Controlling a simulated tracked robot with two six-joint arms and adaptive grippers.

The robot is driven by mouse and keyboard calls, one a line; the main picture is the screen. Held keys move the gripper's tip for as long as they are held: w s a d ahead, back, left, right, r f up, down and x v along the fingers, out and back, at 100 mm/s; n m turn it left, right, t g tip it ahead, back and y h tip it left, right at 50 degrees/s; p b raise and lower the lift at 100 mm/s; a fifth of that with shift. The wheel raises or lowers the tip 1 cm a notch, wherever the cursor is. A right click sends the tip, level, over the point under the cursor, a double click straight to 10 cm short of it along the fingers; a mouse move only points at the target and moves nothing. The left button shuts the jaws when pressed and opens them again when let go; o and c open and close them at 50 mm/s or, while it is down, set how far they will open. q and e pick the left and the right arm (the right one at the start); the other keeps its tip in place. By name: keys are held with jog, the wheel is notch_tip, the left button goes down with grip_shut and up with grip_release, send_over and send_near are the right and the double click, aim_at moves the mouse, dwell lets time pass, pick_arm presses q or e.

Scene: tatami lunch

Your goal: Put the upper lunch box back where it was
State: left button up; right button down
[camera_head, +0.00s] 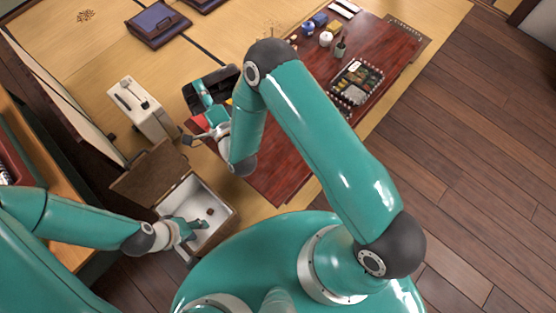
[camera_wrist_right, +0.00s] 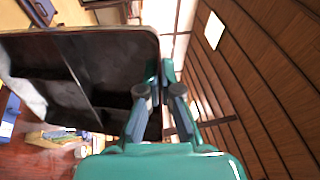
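The upper lunch box, a black divided tray, shows in the right wrist view (camera_wrist_right: 50,60) with its open side facing the camera. It looks empty there. In the head view it is a dark box (camera_head: 190,98) at the table's left end. My right gripper (camera_head: 203,97) has its fingers on this box's wall, which runs between them in the wrist view (camera_wrist_right: 158,95). It looks shut on that wall. Another lunch box (camera_head: 357,82), filled with food, sits on the table. My left gripper (camera_head: 190,229) is over an open white-lined chest; its finger gap is unclear.
The red-brown low table (camera_head: 285,150) also bears small jars (camera_head: 326,39) and a green cup (camera_head: 340,49) at its far end. The chest (camera_head: 228,222) has a raised brown lid (camera_head: 150,174) and a small brown piece inside. A white case (camera_head: 138,108) stands left.

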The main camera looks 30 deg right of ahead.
jog(key=w+a+f+n+g+y+b, duration=0.1)
jog(key=a+f+n+g+y+b, duration=0.1)
jog(key=a+f+g+b, duration=0.3)
jog(key=a+f+n+g+y+b, duration=0.2)
jog(key=f+n+g+b, duration=0.1)
jog(key=f, duration=0.5)
jog(key=w+a+f+n+g+y+b, duration=0.1)
jog(key=a+f+n+g+b, duration=0.1)
jog(key=a+f+g+b, duration=0.3)
jog(key=s+d+f+n+g+h+b, duration=0.45)
jog(key=s+d+f+g+b, duration=0.2)
jog(key=f+b, duration=0.2)
jog(key=s+d+g+h+b, duration=0.25)
jog(key=s+d+b, duration=0.2)
jog(key=d, duration=0.65)
jog(key=shift+n+t+h, duration=0.35)
jog(key=shift+t+h, duration=0.05)
jog(key=f+b, duration=0.2)
jog(key=f, duration=0.7)
jog(key=f+b, duration=0.3)
jog(key=f, duration=0.7)
jog(key=shift+s+f, duration=0.2)
jog(key=shift+f, duration=0.1)
jog(key=c, duration=1.3)
grip_release()
